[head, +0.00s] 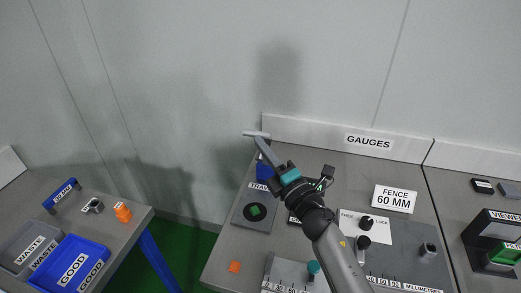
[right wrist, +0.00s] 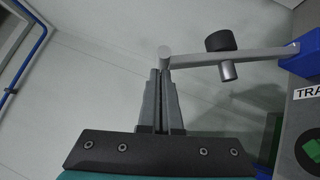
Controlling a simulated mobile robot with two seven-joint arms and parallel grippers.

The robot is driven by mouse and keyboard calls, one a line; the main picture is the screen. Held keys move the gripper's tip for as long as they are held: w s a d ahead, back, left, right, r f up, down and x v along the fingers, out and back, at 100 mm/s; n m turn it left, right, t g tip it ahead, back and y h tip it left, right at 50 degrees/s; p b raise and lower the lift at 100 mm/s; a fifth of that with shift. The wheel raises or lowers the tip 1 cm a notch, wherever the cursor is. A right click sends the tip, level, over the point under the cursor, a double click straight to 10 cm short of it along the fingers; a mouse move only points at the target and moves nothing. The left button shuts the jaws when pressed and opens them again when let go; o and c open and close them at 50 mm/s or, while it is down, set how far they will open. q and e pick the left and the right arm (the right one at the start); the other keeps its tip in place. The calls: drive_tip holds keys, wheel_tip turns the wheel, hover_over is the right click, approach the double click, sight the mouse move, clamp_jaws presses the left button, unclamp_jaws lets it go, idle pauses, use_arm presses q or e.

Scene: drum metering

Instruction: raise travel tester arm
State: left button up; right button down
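The travel tester stands at the back left of the grey bench in the head view, with a blue mount (head: 263,171) and a plate bearing a black disc (head: 246,214) and a green square. Its light grey arm (right wrist: 265,55) runs from the blue mount (right wrist: 303,55) in the right wrist view and carries a black knob (right wrist: 220,41). The arm's end bar (head: 257,134) is above bench height. My right gripper (right wrist: 162,75) has its fingers close together at this end bar and appears shut on it. My left gripper is out of view.
A FENCE 60 MM sign (head: 395,199) and gauge fixtures stand right of my right arm. A small orange piece (head: 234,266) lies at the bench's front left. Green floor lies between.

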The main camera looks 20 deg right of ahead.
drive_tip(key=shift+m+g, duration=0.3)
drive_tip(key=shift+m, duration=0.1)
drive_tip(key=w+r+p, duration=0.1)
drive_tip(key=w+d+p, duration=0.1)
drive_tip(key=w+d+r+p, duration=0.1)
drive_tip(key=shift+w+d+r+p, duration=0.25)
drive_tip(key=shift+r+p, duration=0.05)
drive_tip(key=shift+f, duration=0.1)
